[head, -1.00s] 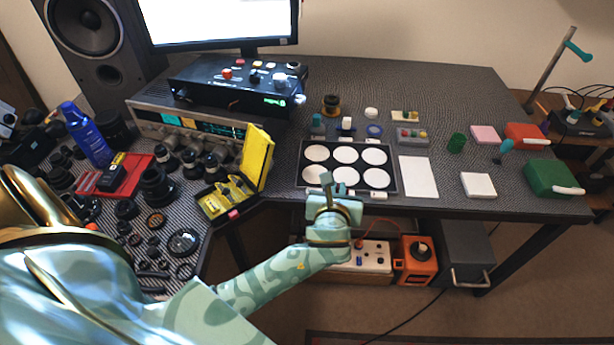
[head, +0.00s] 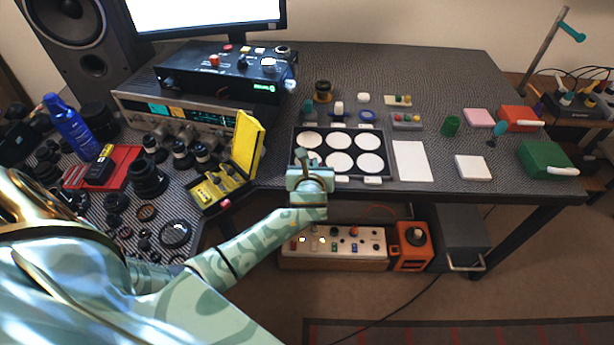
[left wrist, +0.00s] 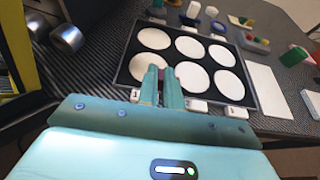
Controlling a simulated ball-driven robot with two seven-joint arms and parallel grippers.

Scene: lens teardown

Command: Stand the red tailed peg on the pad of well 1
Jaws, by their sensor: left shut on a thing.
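My left gripper (head: 305,158) is over the front left of the black tray (head: 387,178), with its fingers pointing up and away in the head view. In the left wrist view its fingers (left wrist: 161,85) are close together, with a thin dark reddish sliver, likely the red tailed peg (left wrist: 161,82), between them. Most of the peg is hidden by the fingers. The white pad of well 1 (left wrist: 143,66) is the front left one, behind the tag marked 1 (left wrist: 135,95). The fingers partly cover its right side. I cannot tell whether the peg touches the pad. My right gripper is not in view.
The other white pads show bare. A yellow open case (head: 247,146) stands close left of the tray. A white sheet (head: 411,161) lies to its right. A blue ring (head: 367,116) and small parts lie behind it. The table's front edge runs just before the tray.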

